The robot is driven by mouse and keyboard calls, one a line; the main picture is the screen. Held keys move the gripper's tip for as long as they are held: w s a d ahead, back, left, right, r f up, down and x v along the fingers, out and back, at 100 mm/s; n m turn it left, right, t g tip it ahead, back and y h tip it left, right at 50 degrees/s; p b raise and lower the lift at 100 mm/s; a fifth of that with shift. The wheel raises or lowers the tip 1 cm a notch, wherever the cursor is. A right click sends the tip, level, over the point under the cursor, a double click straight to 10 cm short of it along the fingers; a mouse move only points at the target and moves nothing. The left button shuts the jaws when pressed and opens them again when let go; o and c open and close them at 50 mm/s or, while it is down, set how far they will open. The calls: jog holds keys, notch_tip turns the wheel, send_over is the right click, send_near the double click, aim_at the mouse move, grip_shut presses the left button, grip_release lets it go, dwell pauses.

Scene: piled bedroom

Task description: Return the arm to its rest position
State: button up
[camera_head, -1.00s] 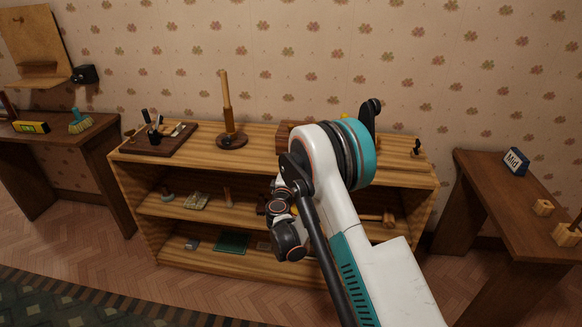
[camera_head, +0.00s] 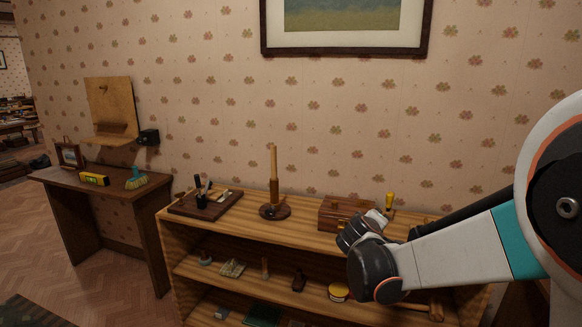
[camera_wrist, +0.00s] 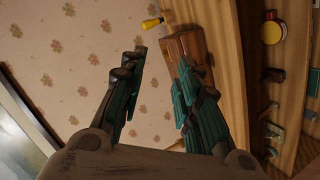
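My gripper (camera_wrist: 160,100) shows in the wrist view with its two teal-and-black fingers spread apart and nothing between them. In the head view my arm comes in from the right, folded, in front of the right part of the wooden shelf (camera_head: 240,238). The gripper's fingers cannot be made out in the head view. Past the fingers in the wrist view are the papered wall and a wooden box (camera_wrist: 190,45). This box also stands on the shelf top in the head view (camera_head: 338,214), partly hidden by my arm.
On the shelf top stand a dark tray (camera_head: 190,210) with tools, a wooden post on a round base (camera_head: 274,185) and a yellow-handled tool (camera_head: 390,200). Lower shelves hold small things, including a yellow round tin (camera_head: 338,292). A desk (camera_head: 75,183) stands left; a framed picture (camera_head: 345,50) hangs above.

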jog(key=s+a+m+g+y, duration=0.2)
jog(key=s+m+y, duration=0.1)
jog(key=s, duration=1.5)
jog(key=s+a+f+m+g+y, duration=0.1)
jog(key=s+m+g+y, duration=0.2)
jog(key=s, duration=1.5)
jog(key=shift+s+a+f+m, duration=0.25)
jog(key=shift+s+a+m, duration=0.1)
jog(key=shift+s+m, duration=0.05)
